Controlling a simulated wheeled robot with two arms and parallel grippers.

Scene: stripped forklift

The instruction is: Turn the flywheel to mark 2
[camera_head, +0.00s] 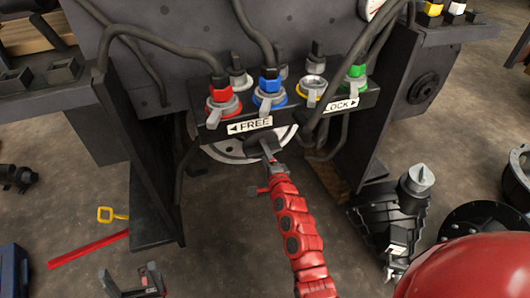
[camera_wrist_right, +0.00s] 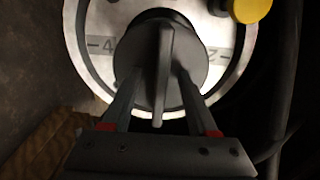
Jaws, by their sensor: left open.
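The flywheel is a silver disc (camera_head: 230,153) partly hidden under the forklift's valve panel in the head view. In the right wrist view the flywheel (camera_wrist_right: 85,75) shows a mark 4 at its left and a mark 2, turned over, at its right. A dark round hub with a grey bar handle (camera_wrist_right: 164,85) is at its centre. My right gripper (camera_wrist_right: 162,78) has its fingers on either side of the bar, with a gap visible on each side. It also shows at the hub in the head view (camera_head: 269,152). My left gripper (camera_head: 136,280) is open and empty at the lower left.
The panel (camera_head: 375,95) above the flywheel carries several coloured couplings and FREE and LOCK labels. Dark side plates (camera_head: 140,160) flank the flywheel. A yellow knob (camera_wrist_right: 252,8) is close by at upper right in the wrist view. A red bar (camera_head: 88,248) lies on the floor.

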